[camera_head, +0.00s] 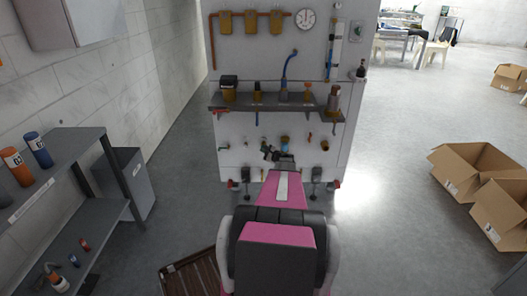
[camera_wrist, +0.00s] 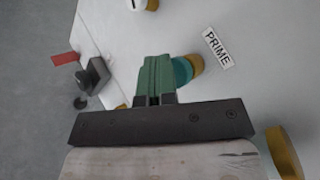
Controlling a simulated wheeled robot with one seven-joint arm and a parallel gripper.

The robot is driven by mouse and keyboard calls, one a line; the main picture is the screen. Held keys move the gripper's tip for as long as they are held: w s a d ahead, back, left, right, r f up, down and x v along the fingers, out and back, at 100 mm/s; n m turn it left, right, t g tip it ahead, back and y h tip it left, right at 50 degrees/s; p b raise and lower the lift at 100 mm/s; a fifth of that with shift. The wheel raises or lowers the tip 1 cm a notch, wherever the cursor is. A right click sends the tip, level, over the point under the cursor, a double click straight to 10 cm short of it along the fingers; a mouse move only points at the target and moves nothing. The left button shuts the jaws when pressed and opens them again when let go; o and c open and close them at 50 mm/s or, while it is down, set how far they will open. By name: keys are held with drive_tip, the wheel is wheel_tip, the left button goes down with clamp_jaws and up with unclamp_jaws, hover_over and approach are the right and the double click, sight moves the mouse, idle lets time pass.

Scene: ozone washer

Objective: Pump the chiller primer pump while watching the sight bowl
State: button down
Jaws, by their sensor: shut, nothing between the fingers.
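A teal knob with a brass collar (camera_wrist: 187,70) sits on the white panel beside a label reading PRIME (camera_wrist: 218,47); it looks like the primer pump. The teal knob also shows small on the panel in the head view (camera_head: 285,142). My gripper (camera_wrist: 155,72) shows green fingers closed together, just left of the teal knob and partly overlapping it in the picture. I cannot tell whether they touch. In the head view my gripper (camera_head: 270,153) is in front of the lower panel. I cannot pick out the sight bowl for certain.
A shelf (camera_head: 232,101) with several fittings juts from the panel above my gripper. A round gauge (camera_head: 306,20) is higher up. A brass ring (camera_wrist: 284,153) is at the lower right in the wrist view. A grey rack (camera_head: 70,147) stands left; open cartons (camera_head: 470,165) lie right.

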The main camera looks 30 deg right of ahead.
drive_tip(key=shift+w+d, duration=0.3)
drive_tip(key=shift+w, duration=0.2)
idle(0.5)
drive_tip(key=shift+s+a, duration=0.1)
drive_tip(key=shift+s, duration=0.05)
drive_tip(key=shift+s+a, duration=0.4)
drive_tip(key=shift+s, duration=0.25)
drive_tip(key=shift+s+a, duration=0.35)
drive_tip(key=shift+s, duration=0.25)
drive_tip(key=shift+s, duration=0.1)
drive_tip(key=s+a, duration=0.1)
drive_tip(key=s, duration=0.1)
drive_tip(key=s+a, duration=0.1)
drive_tip(key=s, duration=0.1)
drive_tip(key=shift+a, duration=0.35)
idle(0.6)
